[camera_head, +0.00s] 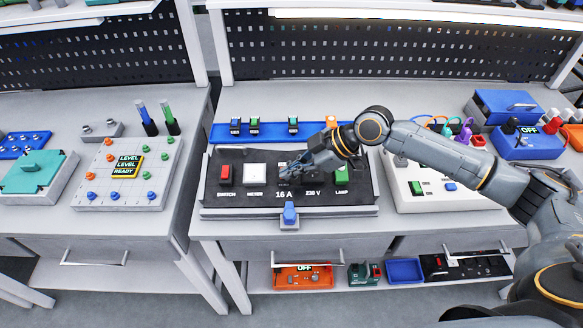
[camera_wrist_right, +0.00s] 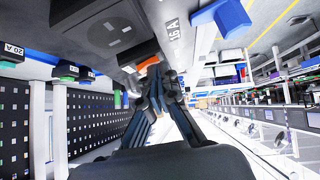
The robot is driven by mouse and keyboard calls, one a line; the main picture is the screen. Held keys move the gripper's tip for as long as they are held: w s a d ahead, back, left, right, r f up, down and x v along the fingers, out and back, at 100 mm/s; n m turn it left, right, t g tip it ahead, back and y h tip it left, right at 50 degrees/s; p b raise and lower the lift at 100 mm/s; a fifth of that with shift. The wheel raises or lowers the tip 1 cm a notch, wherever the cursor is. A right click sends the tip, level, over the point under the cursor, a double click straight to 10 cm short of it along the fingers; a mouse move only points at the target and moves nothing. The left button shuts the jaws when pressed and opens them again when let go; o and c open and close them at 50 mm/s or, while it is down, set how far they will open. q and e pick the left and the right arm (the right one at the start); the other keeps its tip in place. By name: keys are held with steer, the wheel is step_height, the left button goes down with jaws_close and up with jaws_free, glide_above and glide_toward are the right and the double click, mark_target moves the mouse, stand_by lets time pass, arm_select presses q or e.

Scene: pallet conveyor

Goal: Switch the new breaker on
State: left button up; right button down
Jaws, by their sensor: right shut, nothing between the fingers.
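The dark sloped panel (camera_head: 263,190) stands on the middle bench and carries a red switch, a white meter, a "16 A" position, a "230 V" label and a green lamp. My right gripper (camera_head: 288,174) is over the panel at the "16 A" position, its fingers together and empty. The gripper hides most of what sits there, so I cannot tell a breaker or its lever position. In the right wrist view, the fingertips (camera_wrist_right: 153,72) are close to the panel face, beside the "16 A" label (camera_wrist_right: 173,31). My left gripper is not in view.
A blue-topped piece (camera_head: 290,213) stands at the panel's front edge. A blue rack (camera_head: 272,131) behind holds several small breakers and an orange piece. A white box (camera_head: 436,185) with a green button is to the right. A level board (camera_head: 128,175) stands on the left bench.

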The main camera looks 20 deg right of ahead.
steer(key=shift+f, duration=0.1)
steer(key=shift+w+d+r, duration=0.15)
steer(key=shift+w, duration=0.25)
steer(key=shift+w+d+r, duration=0.1)
steer(key=shift+w, duration=0.25)
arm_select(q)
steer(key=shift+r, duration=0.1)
arm_select(e)
steer(key=shift+r, duration=0.1)
